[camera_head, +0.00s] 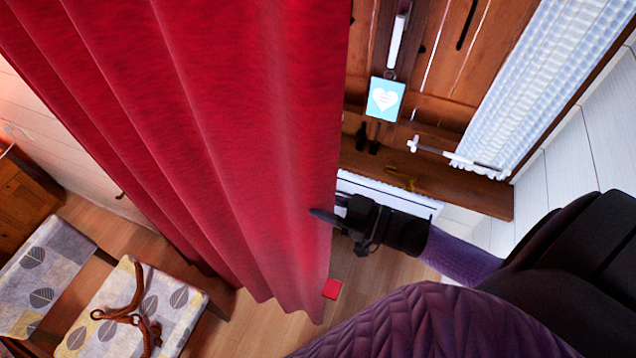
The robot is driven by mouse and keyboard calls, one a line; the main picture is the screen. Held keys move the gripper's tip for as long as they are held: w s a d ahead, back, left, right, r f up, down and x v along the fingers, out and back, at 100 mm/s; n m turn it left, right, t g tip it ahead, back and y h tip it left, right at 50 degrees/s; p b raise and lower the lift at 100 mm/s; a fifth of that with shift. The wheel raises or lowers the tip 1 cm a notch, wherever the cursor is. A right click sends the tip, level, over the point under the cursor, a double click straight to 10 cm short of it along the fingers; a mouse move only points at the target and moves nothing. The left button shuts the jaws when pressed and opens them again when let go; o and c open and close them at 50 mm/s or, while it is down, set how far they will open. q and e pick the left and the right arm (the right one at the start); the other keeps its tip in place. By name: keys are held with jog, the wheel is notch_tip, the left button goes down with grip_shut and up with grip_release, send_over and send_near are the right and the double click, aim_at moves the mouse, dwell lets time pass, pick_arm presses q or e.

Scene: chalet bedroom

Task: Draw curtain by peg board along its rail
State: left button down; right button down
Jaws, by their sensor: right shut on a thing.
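The red curtain (215,120) hangs in folds across the left and middle of the head view, its lower hem just above the wooden floor. My right gripper (328,216) is at the curtain's right edge, low down, and is shut on it, with one dark finger lying over the red cloth. My left gripper is not in view. The curtain's rail is out of the picture. A wooden board with hanging things (448,60), perhaps the peg board, is to the right of the curtain; the curtain hides what lies behind it.
A chair with a leaf-pattern cushion (183,300) and a brown rope-like thing (133,310) stands at lower left, near a wooden cabinet (22,205). A white lace curtain (550,70) hangs at upper right. A small red thing (332,289) shows beside the hem.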

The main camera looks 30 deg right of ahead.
jog(key=c, duration=0.8)
grip_release()
jog(key=o, duration=0.4)
jog(key=shift+s+d, duration=0.2)
jog(key=shift+s, duration=0.05)
jog(key=shift+w, duration=0.1)
jog(key=b+v, duration=0.1)
jog(key=v, duration=0.8)
jog(key=shift+s+d, duration=0.25)
jog(key=shift+s, duration=0.1)
